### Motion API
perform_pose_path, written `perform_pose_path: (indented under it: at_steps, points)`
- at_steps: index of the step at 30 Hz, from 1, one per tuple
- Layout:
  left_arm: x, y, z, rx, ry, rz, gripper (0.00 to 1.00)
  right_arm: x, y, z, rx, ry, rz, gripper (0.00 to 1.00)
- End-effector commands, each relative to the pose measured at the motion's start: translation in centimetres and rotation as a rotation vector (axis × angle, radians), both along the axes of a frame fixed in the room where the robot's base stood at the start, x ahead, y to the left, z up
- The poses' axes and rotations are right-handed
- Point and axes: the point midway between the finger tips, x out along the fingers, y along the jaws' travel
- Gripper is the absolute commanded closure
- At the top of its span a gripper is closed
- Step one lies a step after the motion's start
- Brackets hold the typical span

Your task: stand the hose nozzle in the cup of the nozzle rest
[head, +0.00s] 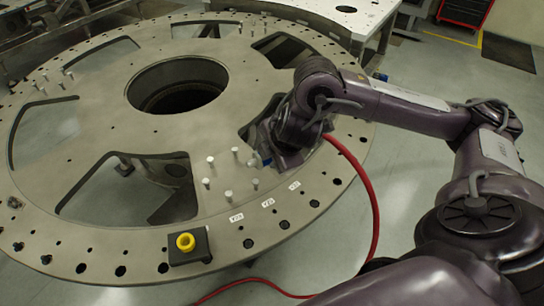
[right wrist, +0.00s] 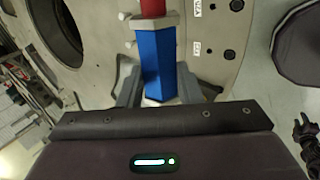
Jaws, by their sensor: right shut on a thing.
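The hose nozzle has a blue hexagonal body (right wrist: 160,62) with a silvery collar and a red section beyond it in the right wrist view. My right gripper (right wrist: 158,88) is shut on the blue body, one finger on each side. In the head view my right gripper (head: 272,153) is over the right part of the plate and hides most of the nozzle; a bit of blue (head: 266,161) shows at its left. The nozzle rest is a dark block (head: 203,246) with a yellow ring-shaped cup (head: 185,241), empty, at the plate's front edge.
The round turret plate (head: 110,222) has large cutouts and a central hole. Several upright pins (head: 228,195) stand between my right gripper and the rest. A red hose (head: 374,205) runs from my right gripper down to the floor and under the plate.

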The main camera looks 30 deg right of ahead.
Motion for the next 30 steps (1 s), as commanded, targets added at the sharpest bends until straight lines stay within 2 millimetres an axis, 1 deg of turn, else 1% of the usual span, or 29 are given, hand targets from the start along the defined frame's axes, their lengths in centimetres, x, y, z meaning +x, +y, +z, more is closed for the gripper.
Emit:
perform_pose_path:
  at_steps: [3,18,21,30]
  points:
    - [0.0,0.0,-0.1,0.000,0.000,0.000,0.64,0.2,0.1,1.1,-0.001,-0.009,0.004,0.98]
    - [0.0,0.0,-0.1,0.000,0.000,0.000,0.64,0.1,0.0,4.8,-0.001,-0.006,0.000,0.98]
    - [0.0,0.0,-0.1,0.000,0.000,0.000,0.64,0.0,-0.1,5.0,0.000,-0.003,-0.002,0.98]
    - [0.0,0.0,-0.1,0.000,0.000,0.000,0.64,0.0,0.0,5.0,0.000,0.000,-0.001,0.98]
